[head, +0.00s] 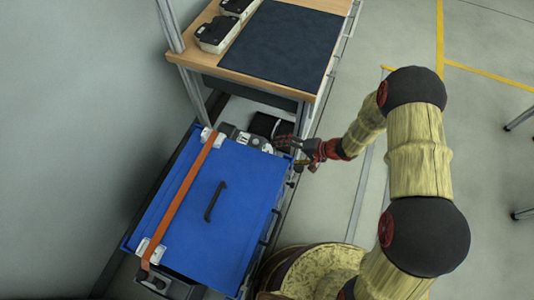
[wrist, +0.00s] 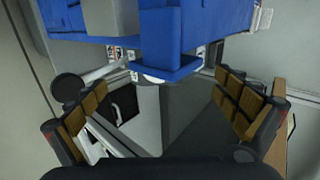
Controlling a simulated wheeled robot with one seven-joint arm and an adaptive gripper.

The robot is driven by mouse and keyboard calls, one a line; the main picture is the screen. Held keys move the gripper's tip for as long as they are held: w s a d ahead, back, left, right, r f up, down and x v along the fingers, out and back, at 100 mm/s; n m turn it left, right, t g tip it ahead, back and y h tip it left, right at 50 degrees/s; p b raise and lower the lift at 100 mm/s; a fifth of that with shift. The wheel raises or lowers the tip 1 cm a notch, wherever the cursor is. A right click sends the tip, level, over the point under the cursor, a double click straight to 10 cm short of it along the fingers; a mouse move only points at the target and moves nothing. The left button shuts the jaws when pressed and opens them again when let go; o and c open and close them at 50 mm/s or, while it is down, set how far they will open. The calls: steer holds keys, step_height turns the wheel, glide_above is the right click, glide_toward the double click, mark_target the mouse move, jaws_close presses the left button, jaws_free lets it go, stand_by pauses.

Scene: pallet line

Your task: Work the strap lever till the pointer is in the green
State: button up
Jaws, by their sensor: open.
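A blue crate or lid (head: 228,185) with a black handle (head: 214,201) has an orange strap (head: 182,194) across its left part, held by pale fittings at both ends. My gripper (head: 285,143) is at the crate's far right corner in the head view. In the wrist view my gripper (wrist: 166,92) is open, its fingers wide apart. Blue parts (wrist: 168,45) are ahead of it, and a round black knob (wrist: 68,88) on a pale bar is beside the left finger. I cannot tell whether this is the strap lever. No pointer or green zone can be made out.
A wooden bench (head: 209,60) with a dark mat (head: 284,45) and black-and-white cases (head: 217,34) stands beyond the crate. Metal posts rise at the bench's left. Grey equipment (head: 248,139) fills the gap between bench and crate. Open floor (head: 480,110) lies to the right.

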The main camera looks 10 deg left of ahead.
steer(key=p+v, duration=0.2)
steer(key=v, duration=0.7)
steer(key=shift+d+r, duration=0.15)
steer(key=shift+r, duration=0.05)
steer(key=s+d+r+m+g+h, duration=0.25)
steer(key=s+r+g, duration=0.2)
steer(key=s, duration=0.65)
steer(key=s+d+r+n+t+h, duration=0.1)
steer(key=s+d+r+t+h, duration=0.1)
steer(key=r, duration=1)
steer(key=s+d+r+n+t+h, duration=0.1)
steer(key=s+d+r+t+h, duration=0.2)
steer(key=d+r, duration=0.4)
steer(key=s+d+r+n+t+h, duration=0.2)
steer(key=s+d+r+t, duration=0.1)
steer(key=r, duration=1.4)
steer(key=s+d, duration=0.1)
steer(key=d, duration=0.1)
steer(key=shift+s+d+t, duration=0.25)
steer(key=shift+s+t, duration=0.05)
steer(key=shift+t, duration=0.05)
